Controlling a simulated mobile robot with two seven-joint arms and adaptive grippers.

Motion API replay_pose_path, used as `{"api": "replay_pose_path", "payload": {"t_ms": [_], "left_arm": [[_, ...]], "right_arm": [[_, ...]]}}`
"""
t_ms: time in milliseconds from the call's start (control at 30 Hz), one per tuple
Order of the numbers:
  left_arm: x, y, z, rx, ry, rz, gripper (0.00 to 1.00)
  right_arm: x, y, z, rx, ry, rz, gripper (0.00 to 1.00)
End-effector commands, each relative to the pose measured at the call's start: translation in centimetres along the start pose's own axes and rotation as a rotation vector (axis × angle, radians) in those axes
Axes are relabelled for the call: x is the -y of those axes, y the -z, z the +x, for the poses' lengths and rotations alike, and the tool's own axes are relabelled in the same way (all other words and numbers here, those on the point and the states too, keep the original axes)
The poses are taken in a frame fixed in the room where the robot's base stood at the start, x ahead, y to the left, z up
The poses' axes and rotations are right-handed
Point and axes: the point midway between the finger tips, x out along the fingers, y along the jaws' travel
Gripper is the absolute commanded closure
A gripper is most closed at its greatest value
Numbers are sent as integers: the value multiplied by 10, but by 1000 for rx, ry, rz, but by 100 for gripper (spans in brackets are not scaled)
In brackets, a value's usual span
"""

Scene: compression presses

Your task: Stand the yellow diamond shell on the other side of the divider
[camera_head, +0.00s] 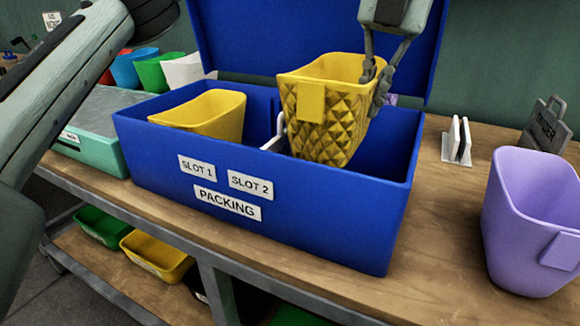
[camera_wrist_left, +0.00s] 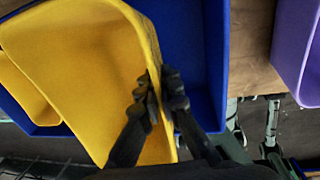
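The yellow diamond shell (camera_head: 325,118), an open-topped bin with a quilted diamond surface and a plain square tab, is upright and slightly tilted in the blue packing box (camera_head: 262,214). My right gripper is out of view.
A smooth yellow shell (camera_head: 215,114) stands in the SLOT 1 side. The box's blue lid (camera_head: 240,40) stands open behind. Coloured bins stand behind left.

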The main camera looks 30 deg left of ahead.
Motion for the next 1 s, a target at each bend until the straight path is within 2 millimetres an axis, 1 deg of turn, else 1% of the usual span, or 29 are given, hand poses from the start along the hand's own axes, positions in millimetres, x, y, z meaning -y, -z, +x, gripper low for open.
{"api": "replay_pose_path", "payload": {"t_ms": [33, 167, 300, 533, 700, 800, 1000], "left_arm": [[0, 1, 4, -1, -1, -6, 100], [2, 2, 20, -5, -1, -11, 100], [5, 2, 43, -5, -1, -11, 100], [9, 2, 68, -4, -1, -11, 100], [12, 2, 95, -5, -1, -10, 100], [13, 2, 102, -3, 1, -12, 100], [14, 2, 102, -3, 0, -12, 100]], "right_arm": [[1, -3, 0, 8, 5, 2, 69], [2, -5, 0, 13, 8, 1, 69], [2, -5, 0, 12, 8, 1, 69], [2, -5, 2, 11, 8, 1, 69], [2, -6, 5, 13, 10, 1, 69], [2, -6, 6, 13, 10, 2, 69], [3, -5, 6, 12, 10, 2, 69]]}}
